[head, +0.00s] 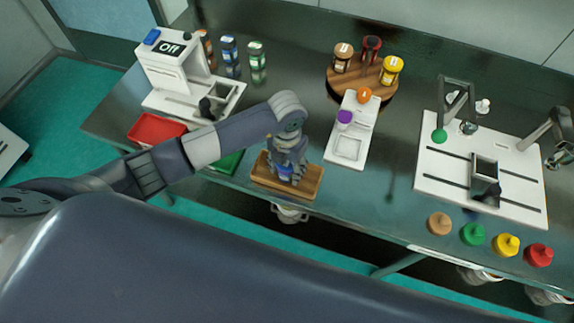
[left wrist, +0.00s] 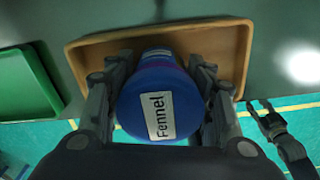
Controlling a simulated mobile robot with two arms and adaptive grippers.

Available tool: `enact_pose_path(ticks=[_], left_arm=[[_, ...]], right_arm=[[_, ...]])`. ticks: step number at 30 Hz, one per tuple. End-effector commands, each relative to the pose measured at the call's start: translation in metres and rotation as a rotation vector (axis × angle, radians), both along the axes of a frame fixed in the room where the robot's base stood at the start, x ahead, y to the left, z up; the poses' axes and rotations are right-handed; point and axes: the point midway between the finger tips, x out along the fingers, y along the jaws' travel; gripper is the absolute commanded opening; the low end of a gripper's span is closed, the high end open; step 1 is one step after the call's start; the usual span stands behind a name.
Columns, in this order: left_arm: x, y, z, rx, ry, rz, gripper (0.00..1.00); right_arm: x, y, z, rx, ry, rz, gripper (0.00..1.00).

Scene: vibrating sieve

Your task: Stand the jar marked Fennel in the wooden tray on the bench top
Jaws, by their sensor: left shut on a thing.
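The jar marked Fennel (left wrist: 146,98) has a blue lid with a white label and shows from above in the left wrist view. My left gripper (head: 285,172) is shut on it, with one finger on each side of the lid. In the head view the jar's blue part (head: 285,177) shows low between the fingers. The wooden tray (head: 311,188) is below it on the bench's front edge; its rim also shows in the left wrist view (left wrist: 160,31). I cannot tell whether the jar's base touches the tray floor. My right gripper (left wrist: 266,112) shows at the right, apart and empty, its fingers spread.
A green tray (left wrist: 22,84) lies just left of the wooden tray, and a red tray (head: 157,129) farther left. A white scale (head: 346,150) stands close on the right. A round wooden stand (head: 380,89) with several jars and the sieve machine (head: 160,62) are behind.

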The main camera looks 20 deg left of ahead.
Motion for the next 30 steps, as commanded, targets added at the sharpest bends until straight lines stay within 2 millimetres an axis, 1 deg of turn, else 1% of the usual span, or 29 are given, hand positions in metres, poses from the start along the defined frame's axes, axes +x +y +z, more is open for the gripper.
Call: enact_pose_path(ticks=[3, 4, 5, 6, 16, 19, 20, 23, 30], left_arm=[[0.0, 0.0, -0.004, 0.0, 0.0, 0.0, 0.19], [0.0, 0.0, -0.003, 0.0, 0.0, 0.0, 0.53], [0.0, 0.0, -0.003, 0.0, 0.0, 0.0, 0.6], [0.0, 0.0, -0.002, 0.0, 0.0, 0.0, 0.69], [0.0, 0.0, -0.002, 0.0, 0.0, 0.001, 0.69], [0.0, 0.0, 0.003, -0.001, 0.0, 0.001, 0.69], [0.001, 0.0, 0.004, -0.002, -0.003, 0.0, 0.69], [0.002, 0.0, 0.019, -0.002, -0.006, 0.0, 0.69], [0.002, 0.0, 0.071, -0.002, -0.008, -0.001, 0.69]], right_arm=[[0.0, 0.0, -0.004, 0.0, 0.0, 0.0, 0.4], [0.0, 0.0, -0.003, 0.0, 0.0, 0.0, 0.4], [0.0, 0.0, -0.002, 0.0, 0.0, 0.0, 0.4], [0.0, 0.0, -0.002, 0.0, 0.0, 0.0, 0.4], [0.0, 0.0, -0.002, 0.0, 0.0, 0.0, 0.4], [0.0, 0.0, 0.002, 0.0, 0.0, 0.0, 0.4], [0.0, 0.0, -0.001, 0.0, -0.001, 0.0, 0.4], [0.0, 0.0, -0.005, 0.0, -0.001, 0.0, 0.4], [0.0, 0.0, -0.017, 0.0, -0.001, 0.0, 0.4]])
